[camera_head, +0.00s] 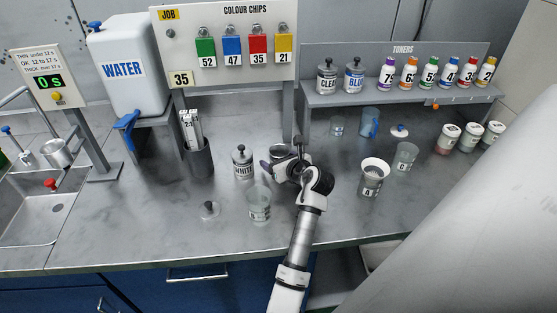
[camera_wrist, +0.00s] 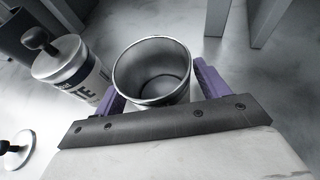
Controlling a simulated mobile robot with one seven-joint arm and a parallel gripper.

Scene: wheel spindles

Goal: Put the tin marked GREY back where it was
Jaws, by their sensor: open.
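An open metal tin (camera_wrist: 152,75) without a lid stands upright between the purple fingers of my gripper (camera_wrist: 160,90); its mark is hidden, so I cannot tell whether it is GREY. It also shows partly behind my gripper (camera_head: 283,166) in the head view. The fingers are open around the tin; I cannot tell whether they touch it. The tin marked WHITE (camera_head: 242,163), with its knobbed lid on, stands just left; it also shows in the wrist view (camera_wrist: 73,68). A loose knobbed lid (camera_head: 209,209) lies on the counter.
A clear cup (camera_head: 259,204) is close in front of my gripper. More cups stand right, one with a funnel (camera_head: 373,172).

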